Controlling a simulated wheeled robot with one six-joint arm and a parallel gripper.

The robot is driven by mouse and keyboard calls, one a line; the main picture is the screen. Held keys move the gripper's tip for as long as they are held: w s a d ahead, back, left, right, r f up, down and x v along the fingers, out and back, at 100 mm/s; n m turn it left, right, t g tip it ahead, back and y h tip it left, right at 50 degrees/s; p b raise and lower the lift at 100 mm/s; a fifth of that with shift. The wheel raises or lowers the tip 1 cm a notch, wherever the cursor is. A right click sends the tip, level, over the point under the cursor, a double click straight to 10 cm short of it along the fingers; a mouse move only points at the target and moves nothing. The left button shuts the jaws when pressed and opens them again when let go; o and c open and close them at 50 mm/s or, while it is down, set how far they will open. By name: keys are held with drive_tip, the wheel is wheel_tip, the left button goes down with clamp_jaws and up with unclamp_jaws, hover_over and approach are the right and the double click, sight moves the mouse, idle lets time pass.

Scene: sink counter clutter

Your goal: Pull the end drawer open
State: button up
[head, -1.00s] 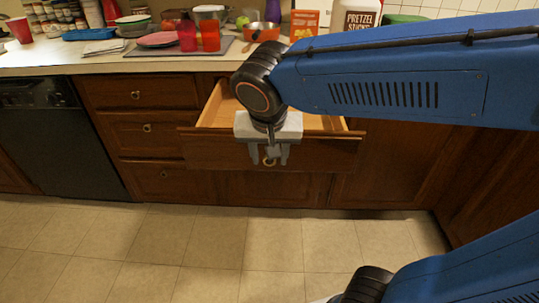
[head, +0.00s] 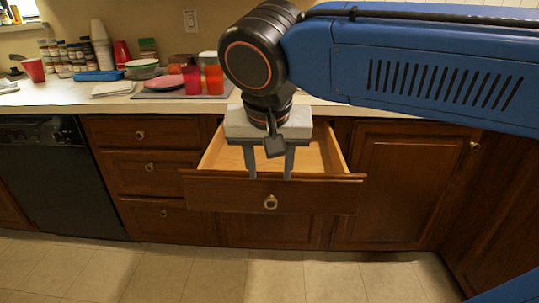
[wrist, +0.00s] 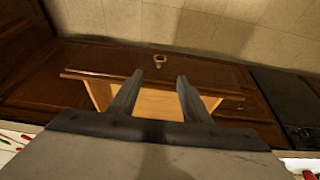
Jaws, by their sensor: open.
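The pulled-out drawer (head: 328,197) hangs open under the counter in the head view, its pale wooden inside showing and a ring-shaped knob (head: 270,202) on its brown front. Whether the fingers touch the drawer front cannot be told.
A stack of closed drawers (head: 150,174) and a dark dishwasher (head: 55,180) stand to the left. A closed cabinet door (head: 400,180) is on the right. Cups, plates and jars crowd the counter (head: 50,97). The tiled floor (head: 210,275) in front is clear.

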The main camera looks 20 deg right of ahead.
drive_tip(key=shift+v, duration=2.05)
drive_tip(key=shift+f, duration=0.1)
drive_tip(key=s+d+f+n, duration=0.1)
drive_tip(key=s+d+f, duration=0.1)
drive_tip(key=d+f, duration=0.6)
drive_tip(key=s+d+f+n+y, duration=0.1)
drive_tip(key=s+d+f+n, duration=0.1)
drive_tip(key=d+f, duration=0.6)
wheel_tip(320, 180, down, 5)
drive_tip(key=shift+s+d+n+t, duration=0.25)
drive_tip(key=shift+n+t, duration=0.05)
